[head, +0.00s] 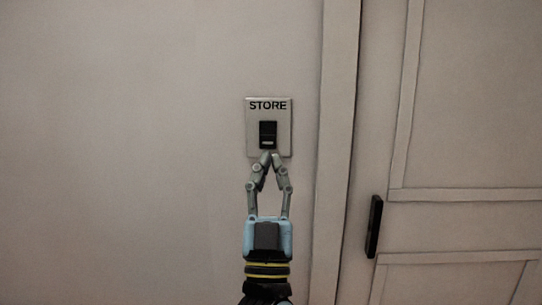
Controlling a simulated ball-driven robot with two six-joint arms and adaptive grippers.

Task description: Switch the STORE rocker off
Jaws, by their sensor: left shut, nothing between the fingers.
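The STORE switch plate (283,138) is a pale square on the wall, with the word STORE in dark letters at its top. Its black rocker (268,131) sits in the middle of the plate, with a small light mark near its lower end. My left gripper (270,157) comes up from below with its fingertips together and nothing between them. The tips overlap the lower part of the plate, just below the rocker. I cannot tell whether they touch it. My right gripper is out of view.
A door frame (337,150) stands just right of the plate. Beyond it is a panelled door (460,225) with a black upright handle (374,226). The wall (130,150) to the left is bare and clear.

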